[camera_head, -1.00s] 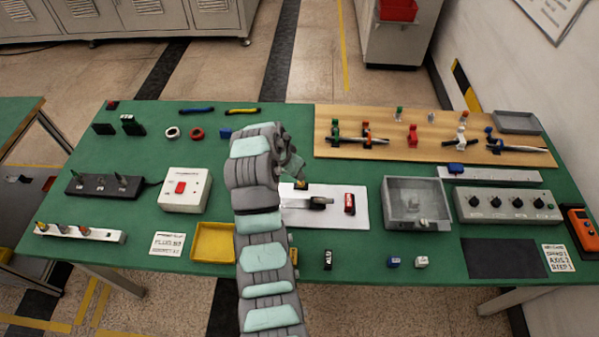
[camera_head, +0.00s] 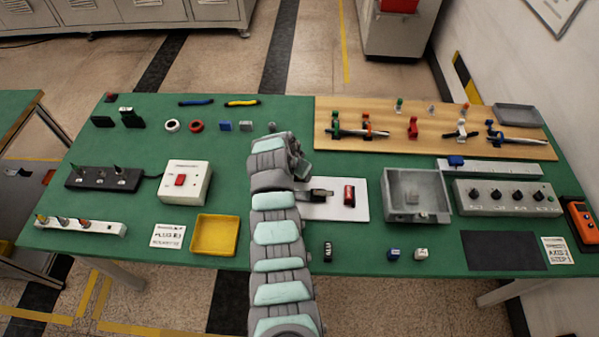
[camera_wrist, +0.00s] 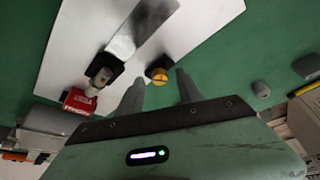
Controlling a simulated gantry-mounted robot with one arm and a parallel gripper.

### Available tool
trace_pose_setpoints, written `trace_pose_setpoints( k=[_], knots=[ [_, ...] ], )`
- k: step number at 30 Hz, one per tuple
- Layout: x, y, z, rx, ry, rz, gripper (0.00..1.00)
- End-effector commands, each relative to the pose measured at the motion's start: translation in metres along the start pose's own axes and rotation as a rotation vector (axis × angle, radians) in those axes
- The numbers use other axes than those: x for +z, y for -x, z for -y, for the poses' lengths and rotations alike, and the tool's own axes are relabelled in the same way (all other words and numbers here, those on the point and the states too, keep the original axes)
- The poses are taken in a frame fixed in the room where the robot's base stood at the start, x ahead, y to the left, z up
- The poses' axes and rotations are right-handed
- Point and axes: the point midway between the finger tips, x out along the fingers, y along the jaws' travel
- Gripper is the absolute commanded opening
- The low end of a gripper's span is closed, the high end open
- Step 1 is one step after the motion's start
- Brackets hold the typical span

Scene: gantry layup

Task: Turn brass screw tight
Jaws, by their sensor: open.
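The brass screw (camera_wrist: 158,76) shows in the wrist view as a small gold head in a dark mount on the edge side of a white plate (camera_wrist: 85,45). In the head view the plate (camera_head: 355,212) is partly covered by my arm, and the screw is hidden. My gripper (camera_wrist: 160,83) is open in the wrist view, its two grey fingers on either side of the line to the screw. The fingertips are close to the screw; I cannot tell whether they touch it. In the head view my gripper (camera_head: 299,166) is over the plate's left end.
A grey bin (camera_head: 387,203) is to the right, a yellow tray (camera_head: 205,249) and a white switch box (camera_head: 171,197) to the left. Green table is bare behind the plate.

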Motion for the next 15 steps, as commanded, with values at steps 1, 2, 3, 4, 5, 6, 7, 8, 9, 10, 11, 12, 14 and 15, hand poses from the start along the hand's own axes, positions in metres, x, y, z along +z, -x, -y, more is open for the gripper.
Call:
trace_pose_setpoints(
  k=[1, 2, 3, 4, 5, 6, 7, 8, 9, 10, 11, 12, 14, 15],
  knots=[
    [-0.0001, -0.0005, 0.0, 0.0, 0.0, 0.0, 0.43],
    [0.0, -0.0007, 0.0, 0.0, 0.0, 0.0, 0.43],
    [-0.0001, -0.0007, 0.0001, 0.0, 0.0, 0.0, 0.43],
    [-0.0001, -0.0007, 0.0001, 0.0, 0.0, 0.0, 0.43],
    [0.0, -0.0007, 0.0001, 0.0, 0.0, 0.0, 0.43],
    [0.0, -0.0007, 0.0001, 0.0, 0.0, 0.0, 0.43],
    [0.0, -0.0007, 0.0001, 0.0, 0.0, 0.0, 0.43],
    [0.0, -0.0007, 0.0001, 0.0, 0.0, 0.0, 0.43],
    [0.0, -0.0007, 0.0001, 0.0, 0.0, 0.0, 0.4],
    [0.0, -0.0007, 0.0001, 0.0, 0.0, 0.0, 0.38],
    [0.0001, -0.0007, 0.0001, 0.0, 0.0, 0.0, 0.35],
    [0.0001, -0.0007, 0.0001, 0.0, 0.0, 0.0, 0.32],
    [0.0001, -0.0007, 0.0001, 0.0, 0.0, 0.0, 0.27],
    [0.0002, -0.0007, 0.0001, 0.0, 0.0, 0.0, 0.24]
  ],
)
